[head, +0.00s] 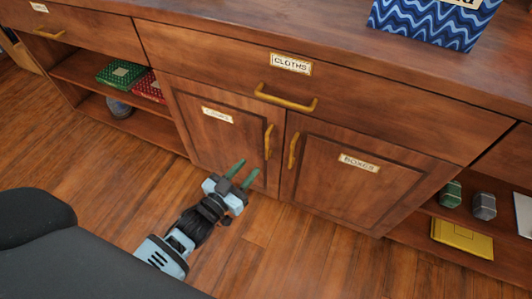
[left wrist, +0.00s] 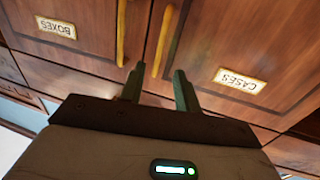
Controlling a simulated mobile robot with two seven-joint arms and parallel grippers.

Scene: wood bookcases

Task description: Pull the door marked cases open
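The wooden door marked cases (head: 205,145) is closed, left of the door marked boxes (head: 345,185). Its label (head: 217,115) is faint in the head view but reads clearly in the left wrist view (left wrist: 240,80), where the picture is upside down. Its upright brass handle (head: 268,142) is near its right edge. My left gripper (head: 248,168) is open and empty, its green fingers just below that handle in the head view. In the left wrist view, the handle (left wrist: 162,40) lines up between the fingertips (left wrist: 159,76); contact cannot be told. My right gripper is not in view.
A closed drawer marked cloths (head: 390,105) is above both doors. Open shelves at left hold green (head: 121,73) and red boxes (head: 148,87). Right shelves hold two small jars and a yellow item (head: 461,238). A blue patterned box (head: 430,22) stands on top. Floor before the doors is clear.

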